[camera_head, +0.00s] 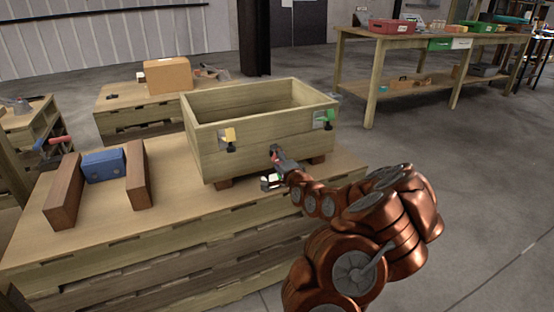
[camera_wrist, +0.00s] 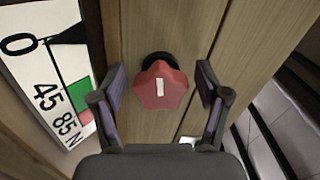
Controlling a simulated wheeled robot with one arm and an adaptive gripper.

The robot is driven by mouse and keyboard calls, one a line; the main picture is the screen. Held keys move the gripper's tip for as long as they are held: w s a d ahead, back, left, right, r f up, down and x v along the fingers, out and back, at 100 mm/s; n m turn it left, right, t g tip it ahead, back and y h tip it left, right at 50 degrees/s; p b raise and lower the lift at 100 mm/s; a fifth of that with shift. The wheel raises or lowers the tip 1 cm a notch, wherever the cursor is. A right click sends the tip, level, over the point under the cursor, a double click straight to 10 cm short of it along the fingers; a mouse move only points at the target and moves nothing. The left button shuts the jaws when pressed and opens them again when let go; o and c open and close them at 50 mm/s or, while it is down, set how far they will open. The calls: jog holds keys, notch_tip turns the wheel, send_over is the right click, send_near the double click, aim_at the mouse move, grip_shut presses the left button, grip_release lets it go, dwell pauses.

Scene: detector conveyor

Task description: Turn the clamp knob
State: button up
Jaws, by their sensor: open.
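A red, many-sided clamp knob (camera_wrist: 160,88) with a white stripe on its face shows in the middle of the wrist view. It sits on a black base on a wooden surface. My gripper (camera_wrist: 160,72) is open, with one finger on each side of the knob and a visible gap on both sides. Beside it, at the left of the wrist view, is a white scale plate (camera_wrist: 28,62) marked 0, 45 and 85 N, with a green band and a black pointer near 0. In the head view my gripper (camera_head: 273,168) is close to the wooden box's front, and it hides the knob's surroundings.
The open wooden box (camera_head: 205,155) stands on a wooden bench (camera_head: 125,222). A blue block (camera_head: 103,166) lies between two brown wooden bars at the left. Open floor lies to the right.

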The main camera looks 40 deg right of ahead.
jog(key=shift+s, duration=0.1)
jog(key=v, duration=0.7)
dwell(0.5)
jog(key=shift+a, duration=0.15)
dwell(0.8)
